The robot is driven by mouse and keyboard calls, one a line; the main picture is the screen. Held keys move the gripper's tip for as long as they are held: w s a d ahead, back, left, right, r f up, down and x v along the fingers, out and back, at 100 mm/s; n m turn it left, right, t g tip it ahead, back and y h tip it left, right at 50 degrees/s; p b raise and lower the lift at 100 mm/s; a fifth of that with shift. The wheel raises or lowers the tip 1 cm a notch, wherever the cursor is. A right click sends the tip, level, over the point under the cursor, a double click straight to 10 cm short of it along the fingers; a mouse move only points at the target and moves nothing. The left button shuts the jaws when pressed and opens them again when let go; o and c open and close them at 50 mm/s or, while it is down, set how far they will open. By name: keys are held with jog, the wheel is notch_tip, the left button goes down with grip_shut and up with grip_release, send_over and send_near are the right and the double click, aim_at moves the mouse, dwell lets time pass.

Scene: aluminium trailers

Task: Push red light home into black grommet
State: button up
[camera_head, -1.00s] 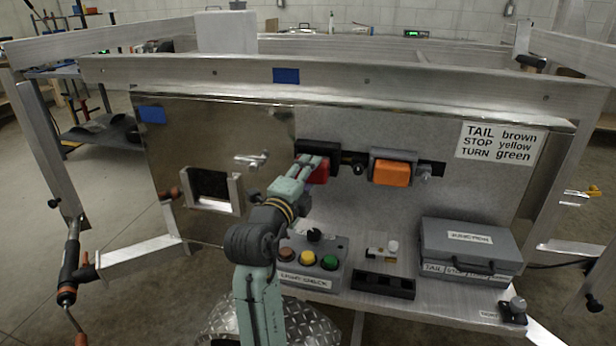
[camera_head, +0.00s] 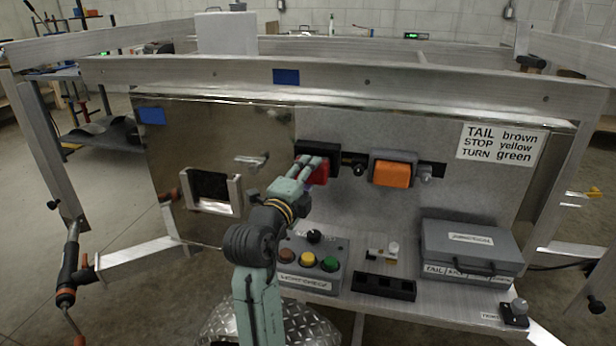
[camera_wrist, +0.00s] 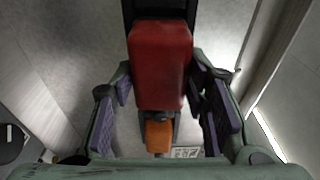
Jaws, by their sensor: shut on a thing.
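The red light (camera_head: 319,174) is at the left end of the black grommet strip on the upright panel. It also shows in the wrist view (camera_wrist: 160,62), with black material (camera_wrist: 160,8) directly behind it. My gripper (camera_head: 312,168) is at the light, with its fingers on either side of it. In the wrist view my gripper (camera_wrist: 162,100) has its padded fingers flanking the lower part of the light. The black grommet (camera_head: 318,150) shows above and around the light. My fingers partly hide the light, and how deep it sits cannot be told.
An orange light (camera_head: 391,174) in a grey housing is to the right. Below stand a button box (camera_head: 314,272), a black tray (camera_head: 384,287) and a grey case (camera_head: 471,246). A metal bracket with a square opening (camera_head: 212,191) is at the left.

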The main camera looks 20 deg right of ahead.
jog(key=shift+a+b+x, duration=0.2)
jog(key=shift+b+x, duration=0.3)
jog(key=shift+x, duration=1.3)
jog(key=o, duration=1.5)
jog(key=shift+w, duration=0.15)
jog(key=shift+c, duration=0.2)
jog(key=v, duration=1.2)
jog(key=shift+w, duration=0.1)
